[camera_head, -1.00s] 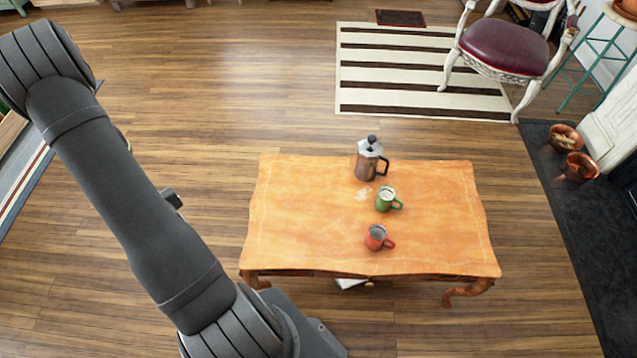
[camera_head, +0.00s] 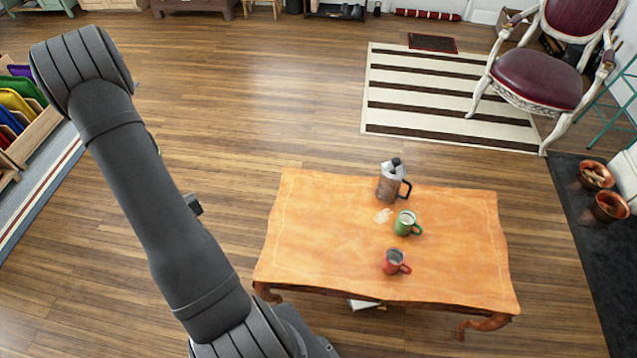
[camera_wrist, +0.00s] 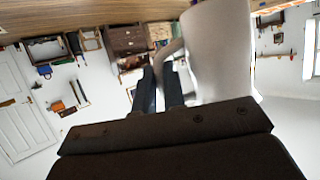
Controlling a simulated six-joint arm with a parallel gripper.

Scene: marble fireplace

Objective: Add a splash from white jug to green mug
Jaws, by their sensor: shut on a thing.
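The white jug (camera_wrist: 222,52) fills the upper middle of the wrist view, close to the camera. My gripper (camera_wrist: 163,82) is shut on its handle, with the dark fingers at the jug's left side. The jug's mouth and contents are hidden. In the head view the green mug (camera_head: 404,225) stands upright on the wooden table (camera_head: 320,240), handle to the right, with something pale inside. The jug and my gripper do not show clearly in the head view, where my arm (camera_head: 165,220) rises at the left, away from the mug.
A metal coffee pot (camera_head: 390,183) stands behind the green mug, and a red mug (camera_head: 394,263) stands in front of it. The table's left half is clear. A chair (camera_head: 535,80) stands far right.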

